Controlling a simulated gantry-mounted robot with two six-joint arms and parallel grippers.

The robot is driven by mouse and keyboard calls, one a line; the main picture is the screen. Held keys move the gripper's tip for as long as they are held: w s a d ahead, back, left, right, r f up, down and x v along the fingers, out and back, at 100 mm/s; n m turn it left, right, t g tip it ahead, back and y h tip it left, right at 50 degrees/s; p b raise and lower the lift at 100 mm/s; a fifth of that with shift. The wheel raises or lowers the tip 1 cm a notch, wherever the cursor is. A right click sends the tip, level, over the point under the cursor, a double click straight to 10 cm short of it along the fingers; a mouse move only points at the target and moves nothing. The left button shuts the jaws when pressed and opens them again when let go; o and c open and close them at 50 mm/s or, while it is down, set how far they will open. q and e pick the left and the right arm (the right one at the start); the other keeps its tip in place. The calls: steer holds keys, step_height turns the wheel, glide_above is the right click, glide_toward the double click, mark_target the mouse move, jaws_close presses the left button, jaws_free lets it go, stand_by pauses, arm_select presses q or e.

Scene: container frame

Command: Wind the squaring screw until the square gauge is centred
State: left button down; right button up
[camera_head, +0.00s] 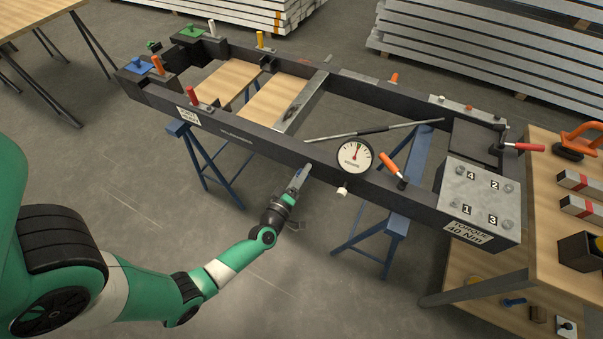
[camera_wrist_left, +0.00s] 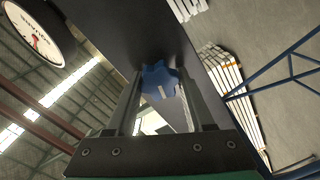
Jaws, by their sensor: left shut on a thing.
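The square gauge (camera_head: 354,155) is a round white dial with a black rim on the near side of the dark frame. Its needle points near the top, but the exact reading is too small to tell. The gauge also shows partly at the upper left of the left wrist view (camera_wrist_left: 32,36). The squaring screw has a blue lobed knob (camera_wrist_left: 160,77), seen against the dark frame side. My left gripper (camera_head: 301,176) is at the frame's near side, left of the gauge, shut on the knob; its fingers flank it in the wrist view. My right gripper is out of view.
The dark container frame (camera_head: 240,135) rests on blue trestles (camera_head: 205,165). An orange-handled clamp (camera_head: 391,166) stands right of the gauge. A torque block (camera_head: 478,200) with numbered bolts sits at the right end. A wooden workbench (camera_head: 560,230) with tools stands beyond it.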

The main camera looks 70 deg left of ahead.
arm_select(q)
steer(key=shift+c, duration=1.4)
jaws_free()
steer(key=p+v, duration=0.3)
steer(key=v, duration=0.8)
steer(key=shift+s+d, duration=0.2)
steer(key=shift+s, duration=0.1)
